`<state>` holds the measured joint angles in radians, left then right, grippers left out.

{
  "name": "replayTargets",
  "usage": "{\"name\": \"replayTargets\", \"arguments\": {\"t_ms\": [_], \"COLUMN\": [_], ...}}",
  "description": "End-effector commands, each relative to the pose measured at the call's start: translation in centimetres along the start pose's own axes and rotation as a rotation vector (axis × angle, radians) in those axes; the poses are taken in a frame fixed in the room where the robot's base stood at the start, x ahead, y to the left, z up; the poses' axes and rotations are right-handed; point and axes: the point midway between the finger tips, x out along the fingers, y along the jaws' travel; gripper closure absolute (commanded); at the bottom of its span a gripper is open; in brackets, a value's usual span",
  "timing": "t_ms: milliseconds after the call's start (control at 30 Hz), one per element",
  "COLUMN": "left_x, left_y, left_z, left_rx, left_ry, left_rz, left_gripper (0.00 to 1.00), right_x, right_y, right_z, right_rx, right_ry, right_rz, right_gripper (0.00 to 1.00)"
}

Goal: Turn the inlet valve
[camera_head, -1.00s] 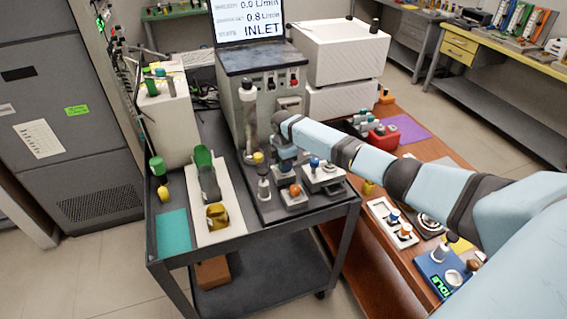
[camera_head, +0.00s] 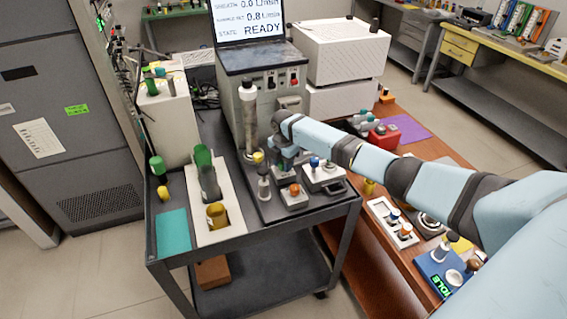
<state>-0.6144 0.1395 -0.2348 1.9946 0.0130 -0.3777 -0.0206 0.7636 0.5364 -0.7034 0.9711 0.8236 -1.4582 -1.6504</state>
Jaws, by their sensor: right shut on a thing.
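My right gripper (camera_head: 286,160) reaches in from the right and points down at the fittings on the grey cart, in front of the classifier machine (camera_head: 262,103). It is shut on the inlet valve, whose handle is mostly hidden under the gripper. A blue knob (camera_head: 314,162) on a pale block stands just right of the gripper. An orange knob (camera_head: 294,190) on another pale block is in front of it. The screen (camera_head: 248,20) on top of the machine reads "READY" on its state line. My left gripper is not in view.
A clear upright cylinder (camera_head: 248,115) and a yellow-capped bottle (camera_head: 262,180) stand left of the gripper. A white board (camera_head: 218,233) holds a green tube and a yellow cup. My arm passes over the brown table (camera_head: 440,160) at the right.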

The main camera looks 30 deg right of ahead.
Motion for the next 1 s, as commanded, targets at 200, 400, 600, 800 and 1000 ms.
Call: {"name": "replayTargets", "arguments": {"t_ms": [200, 400, 600, 800, 1000], "left_x": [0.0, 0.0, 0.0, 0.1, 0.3], "left_y": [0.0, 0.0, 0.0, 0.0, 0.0], "left_z": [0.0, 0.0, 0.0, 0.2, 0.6], "left_rx": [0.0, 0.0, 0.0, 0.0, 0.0], "left_ry": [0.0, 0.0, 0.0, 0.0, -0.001], "left_rz": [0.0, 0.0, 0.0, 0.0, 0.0], "left_gripper": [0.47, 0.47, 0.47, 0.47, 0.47], "right_x": [0.0, 0.0, -0.1, -2.4, -7.0], "right_y": [0.0, 0.0, 0.0, 0.1, 0.1], "right_z": [-0.1, -0.1, 0.0, 0.0, 0.0], "right_rx": [-0.002, -0.001, 0.0, -0.001, -0.001], "right_ry": [0.0, 0.0, 0.0, 0.0, -0.002], "right_rz": [-0.001, 0.0, 0.0, 0.003, 0.005], "right_gripper": [0.64, 0.41, 0.41, 0.41, 0.41]}}
